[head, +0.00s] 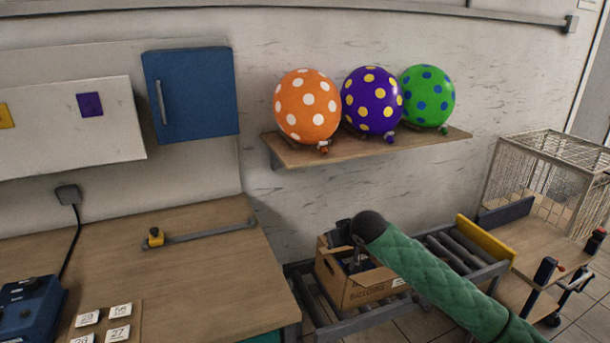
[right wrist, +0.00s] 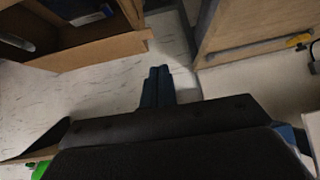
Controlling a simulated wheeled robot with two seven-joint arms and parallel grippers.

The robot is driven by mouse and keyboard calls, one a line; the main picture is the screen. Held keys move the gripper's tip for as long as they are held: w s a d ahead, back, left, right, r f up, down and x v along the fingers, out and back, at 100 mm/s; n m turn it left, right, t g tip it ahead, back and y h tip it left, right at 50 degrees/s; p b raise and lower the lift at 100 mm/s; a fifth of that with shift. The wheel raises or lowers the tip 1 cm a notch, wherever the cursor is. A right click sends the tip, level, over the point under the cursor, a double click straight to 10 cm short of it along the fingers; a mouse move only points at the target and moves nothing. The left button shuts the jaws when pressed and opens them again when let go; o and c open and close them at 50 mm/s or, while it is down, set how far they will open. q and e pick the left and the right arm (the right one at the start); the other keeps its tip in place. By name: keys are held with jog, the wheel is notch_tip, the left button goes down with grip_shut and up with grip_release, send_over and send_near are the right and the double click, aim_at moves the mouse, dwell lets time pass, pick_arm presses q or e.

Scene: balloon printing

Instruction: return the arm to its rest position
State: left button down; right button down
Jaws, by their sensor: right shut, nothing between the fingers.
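My right arm, in a green quilted sleeve (head: 430,275), reaches in from the lower right of the head view. Its dark gripper end is over the cardboard box (head: 362,290), partly hidden by the arm's black wrist joint. In the right wrist view my right gripper (right wrist: 158,75) has its two dark fingers together, with nothing between them. The fingers point towards a pale surface, with a brown box-like edge (right wrist: 95,50) at upper left. I cannot tell whether the gripper touches the box. My left gripper is not in view.
The box stands on a roller conveyor (head: 325,310). A wooden desk (head: 205,255) is at left. Orange (head: 307,105), purple (head: 372,100) and green (head: 427,96) balloons sit on a wall shelf (head: 400,150). A wire cage (head: 545,165) on a cart stands at right.

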jog(key=s+a+f+g, duration=0.1)
jog(key=s+a+f, duration=0.1)
jog(key=s+f, duration=0.7)
jog(key=s+a+f+g, duration=0.1)
jog(key=s+f, duration=0.4)
jog(key=s, duration=0.7)
jog(key=s+d+f+m+g+h, duration=0.1)
jog(key=s+d+f, duration=0.15)
jog(key=s, duration=0.65)
jog(key=s+d+f+g+h, duration=0.15)
jog(key=s+d, duration=0.25)
jog(key=s, duration=0.5)
jog(key=s+d+f+m+h, duration=0.1)
jog(key=s+d+f, duration=0.25)
jog(key=s, duration=0.55)
jog(key=s+a+f+g, duration=0.1)
jog(key=a+f, duration=0.1)
jog(key=f, duration=1.2)
jog(key=s+a+f+g, duration=0.1)
jog(key=s+a+f, duration=0.1)
jog(key=f, duration=1.2)
jog(key=shift+a+f+y, duration=0.2)
jog(key=shift+a+y, duration=0.15)
jog(key=shift+g, duration=0.25)
